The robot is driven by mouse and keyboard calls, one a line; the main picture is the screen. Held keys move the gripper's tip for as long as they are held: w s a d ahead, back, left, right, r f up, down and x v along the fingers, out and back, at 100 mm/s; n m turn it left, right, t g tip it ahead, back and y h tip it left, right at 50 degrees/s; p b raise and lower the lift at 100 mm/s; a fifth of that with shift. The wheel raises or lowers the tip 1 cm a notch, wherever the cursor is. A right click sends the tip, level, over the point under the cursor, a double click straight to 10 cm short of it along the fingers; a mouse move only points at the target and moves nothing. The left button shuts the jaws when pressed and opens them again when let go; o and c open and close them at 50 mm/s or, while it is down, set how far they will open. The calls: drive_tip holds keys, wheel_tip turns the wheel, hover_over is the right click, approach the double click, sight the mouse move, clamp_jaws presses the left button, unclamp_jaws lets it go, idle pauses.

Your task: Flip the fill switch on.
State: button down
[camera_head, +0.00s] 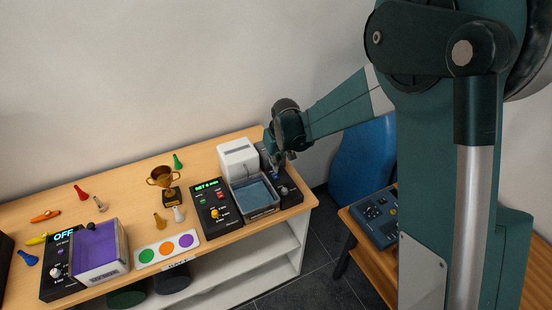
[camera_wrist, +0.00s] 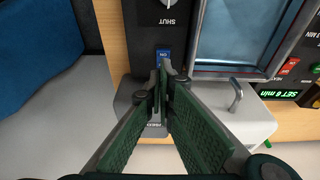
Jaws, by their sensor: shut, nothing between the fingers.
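In the wrist view my gripper (camera_wrist: 163,75) is shut and empty, its fingertips together over a narrow black control panel (camera_wrist: 143,40). A small blue piece with pale lettering (camera_wrist: 162,56), possibly part of the fill switch, shows just beyond the fingertips. The fingers hide much of the panel there, so I cannot tell the switch's position or whether I touch it. A knob (camera_wrist: 167,3) marked SHUT is farther along the panel. In the head view my gripper (camera_head: 277,160) is at the panel's (camera_head: 288,188) back end, at the table's right side.
A clear-walled tank (camera_head: 254,196) with blue-grey contents stands left of the panel, beside a white box (camera_head: 238,158) and a black SET panel (camera_head: 215,205). A trophy (camera_head: 163,180) and several pegs are farther left. A blue chair (camera_head: 364,160) is at the right.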

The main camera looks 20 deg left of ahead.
sight(276, 175)
drive_tip(key=shift+s+d+f, duration=0.15)
drive_tip(key=shift+f, duration=1.25)
drive_tip(key=shift+f, duration=0.15)
drive_tip(key=shift+s+d+f+b, duration=0.2)
drive_tip(key=shift+f+b, duration=0.2)
drive_tip(key=shift+b, duration=0.55)
drive_tip(key=shift+r, duration=0.15)
drive_tip(key=shift+w, duration=0.1)
drive_tip(key=shift+w+a, duration=0.5)
drive_tip(key=shift+a, duration=0.05)
drive_tip(key=shift+r, duration=0.15)
